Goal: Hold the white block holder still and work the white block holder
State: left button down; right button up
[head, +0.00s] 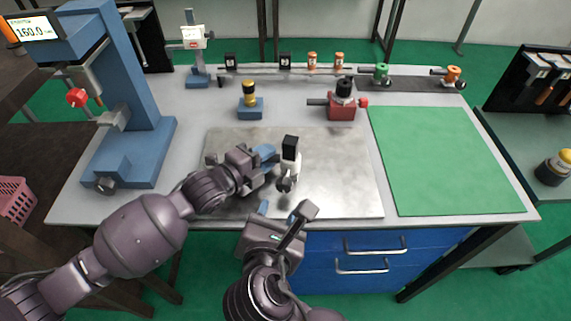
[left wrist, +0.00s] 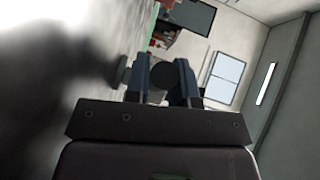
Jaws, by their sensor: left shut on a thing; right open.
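The white block holder (head: 291,163) stands on the metal plate, with a black block at its top and a grey, lever-like part low at its front. My left gripper (head: 273,160) comes from the left and is shut on the holder's side; its blue fingers partly hide the holder. In the left wrist view, a dark round part (left wrist: 161,83) shows between the blue fingers of my left gripper (left wrist: 163,80). My right gripper (head: 279,211) is open and empty at the table's front edge, below and apart from the holder.
The metal plate (head: 345,185) has free room right of the holder. A green mat (head: 445,160) lies clear on the right. A blue press (head: 135,145) stands at left. A small blue stand (head: 250,110) and a red vise (head: 341,112) stand behind the plate.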

aim_at(285, 189)
jog(key=shift+x, duration=5.2)
jog(key=shift+d, duration=0.15)
jog(key=shift+c, duration=0.3)
jog(key=c, duration=0.6)
jog(key=m+y, duration=0.1)
jog(key=m, duration=0.2)
jog(key=shift+s+d+f+t+y, duration=0.1)
jog(key=shift+t+y, duration=0.2)
jog(key=shift+t, duration=0.1)
jog(key=m+t+y, duration=0.1)
jog(key=m, duration=0.2)
jog(key=shift+y, duration=0.3)
jog(key=o, duration=0.7)
jog(key=shift+c, duration=0.2)
